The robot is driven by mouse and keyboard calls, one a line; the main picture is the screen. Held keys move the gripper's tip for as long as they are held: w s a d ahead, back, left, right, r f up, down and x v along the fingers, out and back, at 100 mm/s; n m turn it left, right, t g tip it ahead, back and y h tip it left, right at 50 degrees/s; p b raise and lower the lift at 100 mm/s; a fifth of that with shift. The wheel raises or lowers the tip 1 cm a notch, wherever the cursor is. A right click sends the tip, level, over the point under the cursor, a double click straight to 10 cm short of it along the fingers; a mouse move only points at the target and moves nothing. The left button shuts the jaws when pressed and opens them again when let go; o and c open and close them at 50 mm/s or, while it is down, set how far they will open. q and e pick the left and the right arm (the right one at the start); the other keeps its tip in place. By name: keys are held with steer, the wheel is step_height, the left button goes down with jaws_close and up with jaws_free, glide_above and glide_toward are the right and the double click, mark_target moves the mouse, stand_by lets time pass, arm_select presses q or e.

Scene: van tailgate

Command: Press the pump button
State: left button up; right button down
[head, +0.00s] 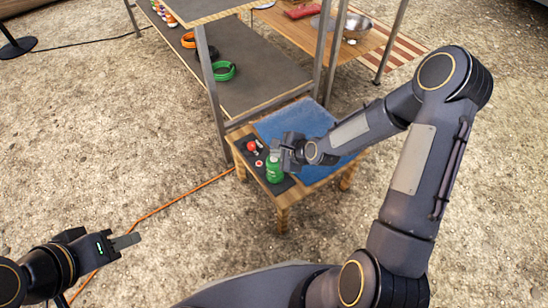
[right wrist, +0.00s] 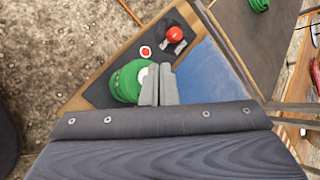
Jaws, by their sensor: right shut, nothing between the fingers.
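A green rounded object (head: 274,172) stands on a dark mat on a low wooden table. It also shows in the right wrist view (right wrist: 126,82), with a pale part on top partly hidden by my fingers. A small red and white round button (right wrist: 146,51) lies beside it on the mat, with a red ball-shaped knob (right wrist: 174,33) farther off. I cannot tell for certain which part is the pump button. My right gripper (right wrist: 158,78) is shut and empty, with its tips over the green object's edge; contact cannot be told. My left gripper (head: 126,241) hangs far left, away from the table.
The low table (head: 283,212) has a blue surface (head: 300,119) beside the dark mat (head: 247,142). A shelf rack (head: 240,80) with green (head: 224,71) and orange coils stands behind it. An orange cable (head: 180,198) runs over the gravel. Open ground lies left of the table.

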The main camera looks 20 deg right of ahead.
steer(key=shift+f+b, duration=0.4)
